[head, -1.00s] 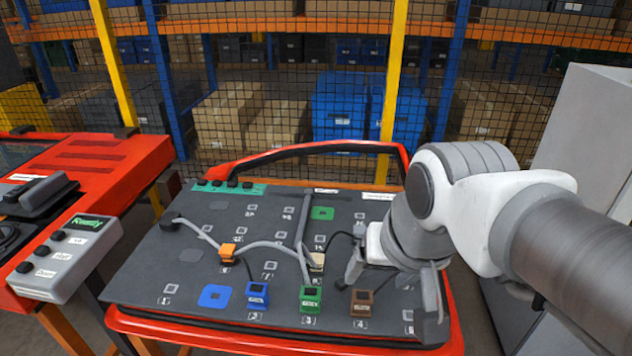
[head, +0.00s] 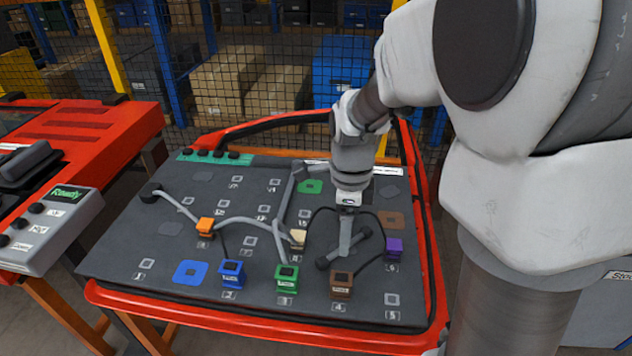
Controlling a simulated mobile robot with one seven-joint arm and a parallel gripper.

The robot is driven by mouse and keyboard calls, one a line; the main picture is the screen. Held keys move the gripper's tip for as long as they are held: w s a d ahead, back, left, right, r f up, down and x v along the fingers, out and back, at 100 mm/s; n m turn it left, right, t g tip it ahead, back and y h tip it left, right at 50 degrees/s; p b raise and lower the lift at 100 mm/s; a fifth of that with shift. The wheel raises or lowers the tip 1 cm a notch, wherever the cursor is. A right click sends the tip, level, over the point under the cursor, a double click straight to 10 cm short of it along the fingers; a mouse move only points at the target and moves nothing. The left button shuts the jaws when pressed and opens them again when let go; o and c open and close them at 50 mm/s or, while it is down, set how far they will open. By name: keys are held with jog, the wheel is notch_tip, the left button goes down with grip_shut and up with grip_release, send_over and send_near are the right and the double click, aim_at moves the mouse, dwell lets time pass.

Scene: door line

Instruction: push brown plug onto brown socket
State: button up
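The brown plug (head: 341,287) stands on the dark board near its front edge, right of the green plug. The brown socket (head: 390,220) is a flat brown patch farther back at the right of the board, and no plug is on it. My gripper (head: 344,248) points down over the board, just behind the brown plug. Its two dark fingertips look spread apart with nothing between them. I cannot tell whether they touch the board.
Blue (head: 231,273), green (head: 287,278), orange (head: 205,227), cream (head: 298,239) and purple (head: 394,248) plugs stand around. Grey and black cables cross the board. The red frame (head: 250,333) borders it. A control box (head: 50,232) is at left.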

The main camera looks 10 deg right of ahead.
aim_at(342, 276)
notch_tip(342, 276, down, 17)
jog(key=b, duration=0.3)
dwell(0.3)
grip_shut()
jog(key=c, duration=0.7)
grip_release()
grip_shut()
jog(key=shift+r+p, duration=0.35)
jog(key=shift+r, duration=0.1)
dwell(0.6)
